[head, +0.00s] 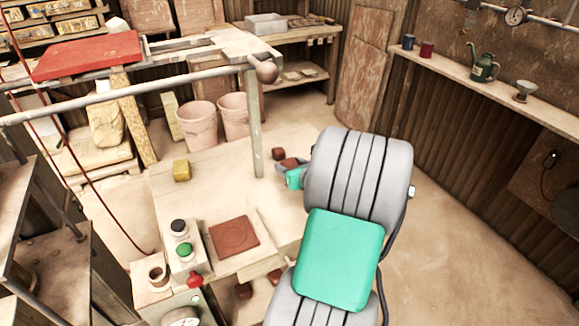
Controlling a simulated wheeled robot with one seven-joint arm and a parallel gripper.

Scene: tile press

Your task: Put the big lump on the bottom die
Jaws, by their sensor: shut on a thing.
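My gripper (293,176), with teal parts, is low over the right side of the pale worktable, partly hidden behind my grey arm. It is shut on a reddish-brown lump (289,163), of which only part shows. A second brown lump (278,154) sits just beyond it, to the upper left; I cannot tell clearly which is bigger. A flat square reddish-brown plate with a faint round mark (234,236), which looks like the bottom die, lies at the table's front, left of my arm. Nothing is seen on it.
A yellow block (181,171) stands on the table (215,180). A box with black and green buttons (183,248) and a red knob (195,280) are left of the plate.

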